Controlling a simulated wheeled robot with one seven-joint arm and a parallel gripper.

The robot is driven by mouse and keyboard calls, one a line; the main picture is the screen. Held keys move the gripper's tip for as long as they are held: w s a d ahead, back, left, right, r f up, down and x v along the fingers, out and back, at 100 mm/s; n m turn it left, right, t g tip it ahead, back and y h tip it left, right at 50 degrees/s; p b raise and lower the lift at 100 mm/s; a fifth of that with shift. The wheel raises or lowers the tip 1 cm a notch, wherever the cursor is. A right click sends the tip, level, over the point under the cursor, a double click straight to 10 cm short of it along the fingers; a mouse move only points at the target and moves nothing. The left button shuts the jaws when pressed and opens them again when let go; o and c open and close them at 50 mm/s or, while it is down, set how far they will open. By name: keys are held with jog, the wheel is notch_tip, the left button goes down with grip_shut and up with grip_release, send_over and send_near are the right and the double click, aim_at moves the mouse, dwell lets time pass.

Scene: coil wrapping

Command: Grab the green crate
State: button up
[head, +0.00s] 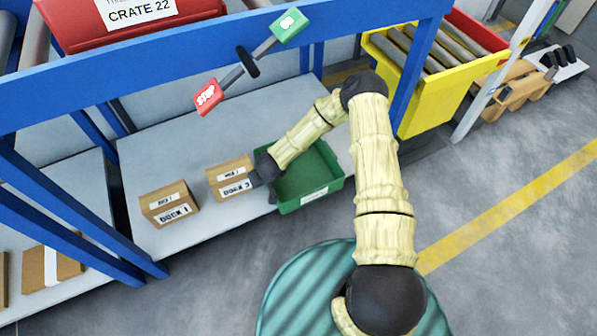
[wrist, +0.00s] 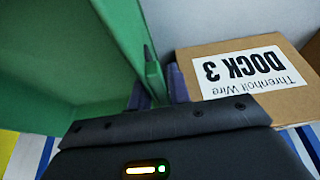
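The green crate (head: 310,178) sits on the grey lower shelf, with a white label on its front. My gripper (head: 266,168) is at the crate's left wall in the head view, where my arm hides part of the crate. In the wrist view, the green crate (wrist: 60,60) fills the left side. There my gripper (wrist: 158,92) has its fingers close together on either side of the crate's wall, and the wall appears pinched between them. The lower fingertips are partly hidden by the wall and the gripper body.
A cardboard box labelled DOCK 3 (wrist: 240,75) stands close beside my gripper. Another cardboard box (head: 169,203) is farther left on the shelf.

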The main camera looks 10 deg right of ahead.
grip_shut()
jog(key=shift+r, duration=0.15)
jog(key=shift+r+p, duration=0.6)
notch_tip(320, 180, up, 3)
jog(key=shift+p, duration=1.25)
jog(key=s+d+p, duration=0.2)
jog(key=s, duration=0.6)
jog(key=s+d+p, duration=0.3)
jog(key=s, duration=0.6)
jog(key=shift+s+f, duration=0.15)
jog(key=shift+f, duration=0.3)
